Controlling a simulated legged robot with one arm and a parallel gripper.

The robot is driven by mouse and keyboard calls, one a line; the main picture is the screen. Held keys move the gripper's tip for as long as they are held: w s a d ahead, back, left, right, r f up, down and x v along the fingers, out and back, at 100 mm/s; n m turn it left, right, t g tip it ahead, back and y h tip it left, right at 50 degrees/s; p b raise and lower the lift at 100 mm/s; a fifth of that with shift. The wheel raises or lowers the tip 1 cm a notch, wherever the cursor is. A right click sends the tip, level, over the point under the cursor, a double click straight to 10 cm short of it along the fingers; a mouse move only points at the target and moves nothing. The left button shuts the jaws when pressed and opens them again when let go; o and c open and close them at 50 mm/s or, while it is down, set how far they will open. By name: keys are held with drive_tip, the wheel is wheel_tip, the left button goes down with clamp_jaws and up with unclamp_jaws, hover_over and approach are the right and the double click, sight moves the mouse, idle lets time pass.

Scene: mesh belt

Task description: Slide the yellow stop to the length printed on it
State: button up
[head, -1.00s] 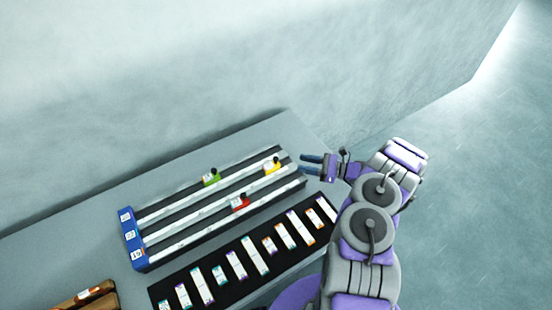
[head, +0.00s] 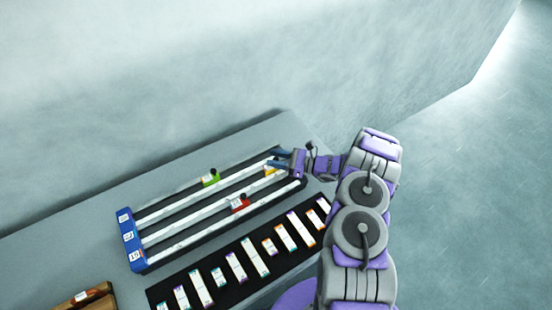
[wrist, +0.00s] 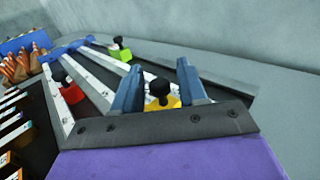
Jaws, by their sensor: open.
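The yellow stop (head: 269,169) sits on the middle rail near its right end, partly hidden by my gripper (head: 280,158) in the head view. In the wrist view the yellow stop (wrist: 165,101) with its black knob stands between the two blue fingers of my gripper (wrist: 158,88). The fingers are open, one on each side of it. I cannot tell whether either finger touches it. The number on its label cannot be read.
A green stop (head: 210,178) is on the far rail and a red stop (head: 240,203) on the near rail. A blue end block (head: 128,238) closes the left end. A black mat (head: 205,297) with several labelled strips lies in front. A brown box (head: 85,298) is at lower left.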

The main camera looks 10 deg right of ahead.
drive_tip(key=shift+c, duration=0.4)
clamp_jaws()
drive_tip(key=a, duration=0.2)
drive_tip(key=s+a+b, duration=0.1)
drive_tip(key=a, duration=0.2)
drive_tip(key=s+a, duration=0.1)
drive_tip(key=a, duration=0.1)
drive_tip(key=shift+s+a+r, duration=0.1)
drive_tip(key=shift+s+a, duration=0.05)
drive_tip(key=shift+o, duration=0.4)
unclamp_jaws()
drive_tip(key=shift+d, duration=0.5)
drive_tip(key=shift+d, duration=0.1)
drive_tip(key=p+v, duration=0.2)
drive_tip(key=v, duration=1.5)
drive_tip(key=shift+d, duration=0.1)
